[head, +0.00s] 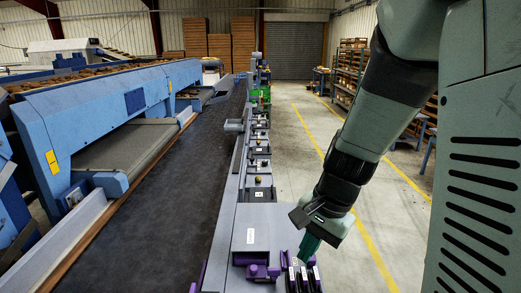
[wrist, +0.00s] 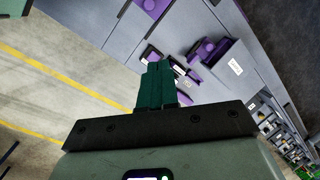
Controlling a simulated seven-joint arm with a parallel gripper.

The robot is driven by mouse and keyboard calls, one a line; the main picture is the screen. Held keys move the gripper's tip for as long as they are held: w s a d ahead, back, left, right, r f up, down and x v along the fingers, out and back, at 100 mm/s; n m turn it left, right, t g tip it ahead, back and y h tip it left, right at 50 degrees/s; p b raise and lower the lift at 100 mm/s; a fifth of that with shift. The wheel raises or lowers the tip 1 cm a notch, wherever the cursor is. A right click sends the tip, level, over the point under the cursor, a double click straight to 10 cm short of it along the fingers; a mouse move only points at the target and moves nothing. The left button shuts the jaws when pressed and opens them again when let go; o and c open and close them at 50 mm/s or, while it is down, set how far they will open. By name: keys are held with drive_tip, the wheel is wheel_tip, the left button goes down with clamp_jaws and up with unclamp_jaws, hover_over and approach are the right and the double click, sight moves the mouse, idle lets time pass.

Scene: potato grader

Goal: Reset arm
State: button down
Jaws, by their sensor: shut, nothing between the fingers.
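My arm hangs down at the right of the head view. My gripper (head: 308,247) is at its lower end, just above and to the right of the near end of the grey side rail (head: 222,235). In the wrist view my gripper (wrist: 158,68) shows as dark green fingers held together, with nothing between them. The fingertips appear near the purple and black holders (head: 303,275), which also show in the wrist view (wrist: 182,75). I cannot tell whether they touch them.
A dark conveyor belt (head: 165,215) runs along the rail's left. Blue grader machinery (head: 95,105) stands beyond it. Small boxes line the rail, with a green crate (head: 260,93) farther back. The concrete floor (head: 300,130) with yellow lines is open to the right. Shelves (head: 350,70) stand behind.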

drive_tip(key=s+d+r+n+t+h, duration=0.1)
drive_tip(key=s+r+n+t, duration=0.4)
drive_tip(key=s+r, duration=0.9)
wheel_tip(320, 180, up, 3)
drive_tip(key=n+h, duration=0.1)
drive_tip(key=n, duration=0.2)
drive_tip(key=shift+d+r+h, duration=0.15)
drive_tip(key=shift+d+h, duration=0.15)
drive_tip(key=shift+h, duration=0.1)
